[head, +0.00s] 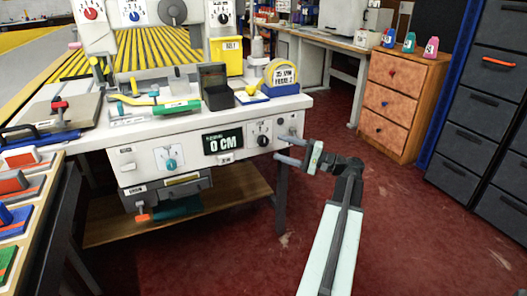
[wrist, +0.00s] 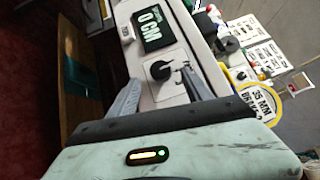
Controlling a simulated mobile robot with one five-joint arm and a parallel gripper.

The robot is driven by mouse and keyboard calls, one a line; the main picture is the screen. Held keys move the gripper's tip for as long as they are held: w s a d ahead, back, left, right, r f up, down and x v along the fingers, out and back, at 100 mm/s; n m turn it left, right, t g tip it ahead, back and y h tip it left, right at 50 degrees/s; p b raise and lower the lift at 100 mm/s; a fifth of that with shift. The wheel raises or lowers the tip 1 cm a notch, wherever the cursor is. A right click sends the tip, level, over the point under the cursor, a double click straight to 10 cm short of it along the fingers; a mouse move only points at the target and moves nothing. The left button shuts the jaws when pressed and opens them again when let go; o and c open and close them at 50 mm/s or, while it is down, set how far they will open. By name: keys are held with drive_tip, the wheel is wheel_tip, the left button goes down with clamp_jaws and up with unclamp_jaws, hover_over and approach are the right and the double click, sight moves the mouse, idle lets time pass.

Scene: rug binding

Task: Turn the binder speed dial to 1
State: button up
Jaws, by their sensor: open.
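A white machine front panel carries a black dial (head: 264,140) on a white plate at its right end. In the wrist view this black dial (wrist: 160,70) shows between my finger tips. A teal dial (head: 171,163) sits further left on the same panel. The labels are too small to read, so I cannot tell which is the binder speed dial. My gripper (head: 279,147) is open and empty at the panel's right end, right of the black dial, with its fingers pointing toward the panel. My gripper also shows in the wrist view (wrist: 160,86), apart from the dial as far as I see.
A display (head: 222,143) reading "0 CM" sits between the two dials. A tape roll (head: 282,76) and a black holder (head: 214,86) stand on the table above. A wooden drawer unit (head: 398,105) and dark drawers (head: 485,110) stand right. The red floor is clear.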

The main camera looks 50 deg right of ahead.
sight(264, 143)
drive_tip(key=x, duration=0.8)
drive_tip(key=shift+p, duration=0.4)
drive_tip(key=shift+s, duration=0.1)
clamp_jaws()
